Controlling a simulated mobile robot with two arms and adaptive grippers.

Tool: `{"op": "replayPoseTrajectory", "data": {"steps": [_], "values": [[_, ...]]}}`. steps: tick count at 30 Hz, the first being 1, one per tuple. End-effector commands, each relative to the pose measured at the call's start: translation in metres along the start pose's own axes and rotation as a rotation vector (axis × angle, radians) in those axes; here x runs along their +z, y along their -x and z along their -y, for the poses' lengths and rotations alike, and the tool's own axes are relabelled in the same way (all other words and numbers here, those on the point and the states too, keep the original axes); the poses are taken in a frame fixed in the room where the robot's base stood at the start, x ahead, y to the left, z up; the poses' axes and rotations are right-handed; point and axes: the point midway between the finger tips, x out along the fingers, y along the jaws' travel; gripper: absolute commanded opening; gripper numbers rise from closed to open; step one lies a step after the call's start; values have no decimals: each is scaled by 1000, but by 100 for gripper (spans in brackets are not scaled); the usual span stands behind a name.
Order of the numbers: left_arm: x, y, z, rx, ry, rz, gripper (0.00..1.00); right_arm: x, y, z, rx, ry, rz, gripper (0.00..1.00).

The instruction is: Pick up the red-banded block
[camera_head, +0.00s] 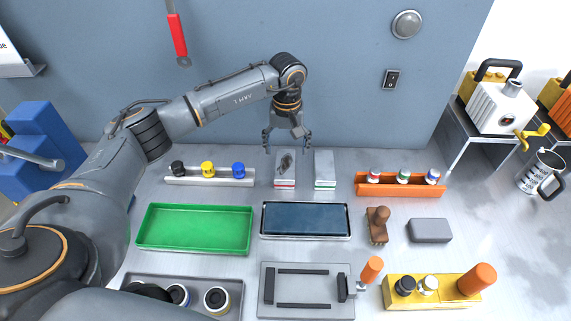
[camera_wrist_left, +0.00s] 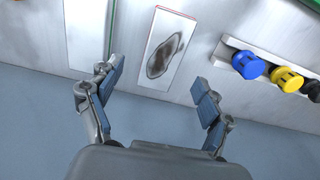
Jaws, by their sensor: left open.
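The red-banded block (camera_head: 285,174) is a flat, light block with a dark oval patch on top and a red band along its front edge. It lies on the table near the back wall. It also shows in the left wrist view (camera_wrist_left: 183,62), with its red edge at the top. My left gripper (camera_head: 288,149) is open and empty above the block's far end. In the left wrist view its two fingers (camera_wrist_left: 157,80) are spread apart on either side of the block's near end, and I cannot tell their height above it. My right gripper is not in view.
A similar green-banded block (camera_head: 324,165) lies close on the right. A rack with black, yellow and blue knobs (camera_head: 210,181) is on the left. An orange rack (camera_head: 400,190) is further right. The green tray (camera_head: 195,243) and blue-topped tray (camera_head: 306,221) are in front.

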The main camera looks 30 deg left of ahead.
Motion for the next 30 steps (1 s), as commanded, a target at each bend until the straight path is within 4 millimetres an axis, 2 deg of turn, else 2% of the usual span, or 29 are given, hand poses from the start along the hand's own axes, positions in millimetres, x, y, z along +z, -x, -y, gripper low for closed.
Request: {"op": "replayPoseTrajectory", "data": {"steps": [9,13,18,26,30], "values": [[2,-26,2,0,1,3,79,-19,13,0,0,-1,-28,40],[5,-45,6,-2,1,5,79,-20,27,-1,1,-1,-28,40],[4,-66,5,1,0,2,79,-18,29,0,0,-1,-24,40],[4,-70,6,1,0,0,79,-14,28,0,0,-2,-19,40],[4,-69,6,1,0,0,51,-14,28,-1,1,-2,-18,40]]}}
